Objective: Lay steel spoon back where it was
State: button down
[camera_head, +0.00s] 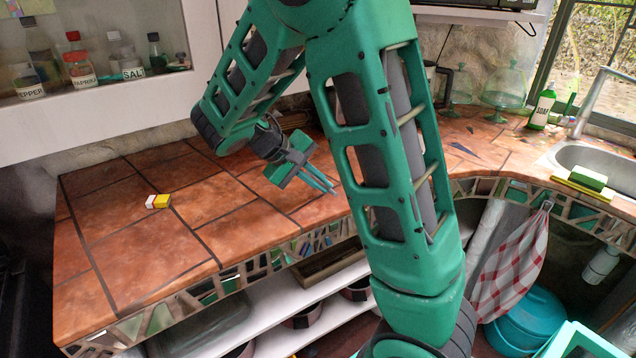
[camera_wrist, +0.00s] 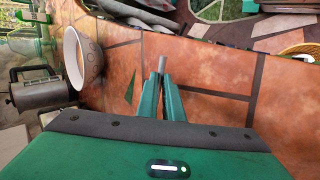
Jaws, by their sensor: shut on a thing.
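My gripper (camera_head: 332,188) is over the tiled counter (camera_head: 205,240), near its front edge, with its fingers pointing right and down. In the wrist view my gripper (camera_wrist: 161,78) has its green fingers closed together at the tips. A small grey piece, which looks like part of the steel spoon (camera_wrist: 162,63), sticks out between the fingertips. The rest of the spoon is hidden, and I cannot make it out in the head view. I cannot tell whether it touches the counter.
A white and yellow block (camera_head: 158,201) lies on the left counter. In the wrist view a pale bowl (camera_wrist: 84,60) and a metal pot (camera_wrist: 42,92) stand at left, a wicker basket (camera_wrist: 302,48) at right. The tiles around my fingers look clear.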

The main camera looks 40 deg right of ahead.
jog(key=shift+f, duration=0.4)
jog(key=c, duration=1.8)
grip_release()
jog(key=v, duration=1.1)
jog(key=s+d+f+m+y, duration=0.25)
jog(key=s+d+y, duration=0.25)
jog(key=s+d, duration=0.65)
jog(key=s+a+m+y, duration=0.1)
jog(key=s, duration=0.4)
jog(key=s+a+f+m+t+y, duration=0.1)
jog(key=s+a, duration=0.1)
jog(key=s, duration=0.3)
jog(key=s+a+f+m+y, duration=0.1)
jog(key=s, duration=0.4)
jog(key=shift+a+f, duration=0.2)
jog(key=shift+a, duration=0.15)
